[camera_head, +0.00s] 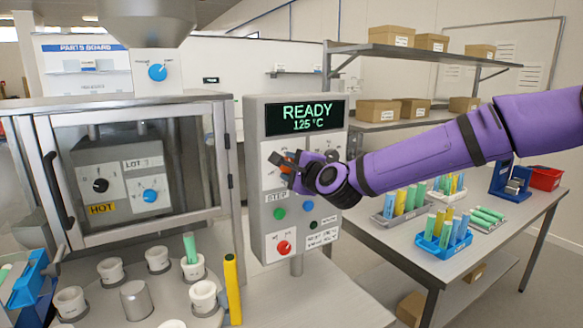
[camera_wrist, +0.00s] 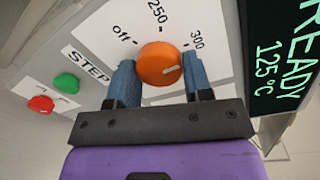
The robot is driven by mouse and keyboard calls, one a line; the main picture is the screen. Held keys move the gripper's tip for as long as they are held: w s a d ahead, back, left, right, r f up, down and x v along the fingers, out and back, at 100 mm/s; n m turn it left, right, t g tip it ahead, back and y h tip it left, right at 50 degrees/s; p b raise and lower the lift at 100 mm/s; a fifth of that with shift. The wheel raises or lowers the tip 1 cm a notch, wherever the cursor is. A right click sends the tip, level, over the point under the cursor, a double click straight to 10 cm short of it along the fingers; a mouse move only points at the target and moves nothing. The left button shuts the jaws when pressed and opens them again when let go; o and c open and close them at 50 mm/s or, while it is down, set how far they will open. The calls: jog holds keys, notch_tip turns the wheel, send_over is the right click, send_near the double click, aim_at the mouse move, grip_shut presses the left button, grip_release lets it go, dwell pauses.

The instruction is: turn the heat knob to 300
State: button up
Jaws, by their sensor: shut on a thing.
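The heat knob (camera_wrist: 157,62) is orange and round, on a white dial plate marked off, 250 and 300. My gripper (camera_wrist: 160,75) is shut on the knob, with one blue-grey finger on each side. In the head view my gripper (camera_head: 284,167) reaches the control panel (camera_head: 256,215) from the right and hides most of the knob (camera_head: 287,167). The display (camera_head: 307,117) reads READY 125 °C.
Below my gripper are a green STEP button (camera_head: 280,213), a blue button (camera_head: 308,206) and a red knob (camera_head: 284,247). A glass-fronted cabinet (camera_head: 140,165) stands left of the panel. A bench with tube racks (camera_head: 442,245) stands right, below my arm.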

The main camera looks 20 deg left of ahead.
jog(key=shift+m, duration=0.3)
jog(key=o, duration=0.9)
jog(key=shift+d, duration=0.1)
jog(key=v, duration=1)
jog(key=shift+s+d, duration=0.25)
jog(key=shift+s, duration=0.05)
jog(key=shift+f, duration=0.15)
